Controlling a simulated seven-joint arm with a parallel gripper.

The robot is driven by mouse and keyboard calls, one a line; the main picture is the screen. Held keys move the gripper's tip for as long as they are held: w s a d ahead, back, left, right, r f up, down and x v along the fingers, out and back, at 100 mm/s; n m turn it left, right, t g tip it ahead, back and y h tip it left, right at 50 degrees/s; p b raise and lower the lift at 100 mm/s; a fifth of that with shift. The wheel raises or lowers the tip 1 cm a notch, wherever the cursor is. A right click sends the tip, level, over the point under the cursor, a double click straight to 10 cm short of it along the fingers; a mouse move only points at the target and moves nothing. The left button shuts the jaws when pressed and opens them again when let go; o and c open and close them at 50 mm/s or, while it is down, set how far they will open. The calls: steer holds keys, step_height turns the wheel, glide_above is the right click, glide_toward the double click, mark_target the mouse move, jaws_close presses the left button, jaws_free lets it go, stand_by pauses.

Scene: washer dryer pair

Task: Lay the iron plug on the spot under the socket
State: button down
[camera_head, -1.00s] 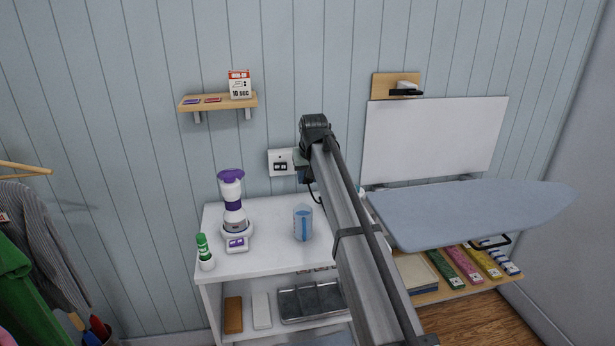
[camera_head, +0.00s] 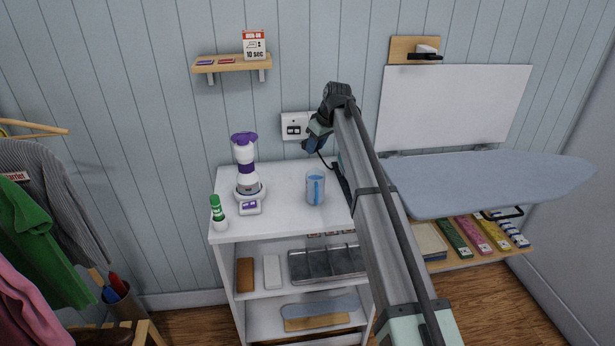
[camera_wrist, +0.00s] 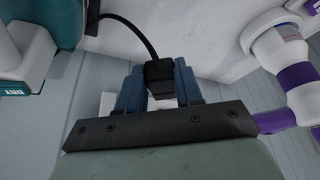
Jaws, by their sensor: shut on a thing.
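My gripper (camera_head: 311,143) is near the wall, just right of and slightly below the white wall socket (camera_head: 293,126), above the back of the white shelf unit. In the wrist view, its two blue fingers (camera_wrist: 159,88) are shut on the black iron plug (camera_wrist: 160,71). The plug's black cord (camera_wrist: 133,28) runs up and to the left. In the head view the plug is hidden by the gripper, and a bit of cord shows below it. No marked spot under the socket can be made out.
A purple and white blender (camera_head: 246,165), a blue cup (camera_head: 315,187) and a green-capped bottle (camera_head: 217,210) stand on the white shelf unit (camera_head: 282,215). The ironing board (camera_head: 480,180) extends to the right. A small wooden shelf (camera_head: 232,64) hangs above left.

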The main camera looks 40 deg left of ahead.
steer(key=shift+s+n+g, duration=0.1)
steer(key=shift+n+g, duration=0.3)
steer(key=shift+n, duration=0.4)
steer(key=shift+f, duration=5)
steer(key=shift+f, duration=0.15)
steer(key=c, duration=0.7)
jaws_free()
steer(key=shift+c, duration=0.2)
steer(key=v, duration=1.2)
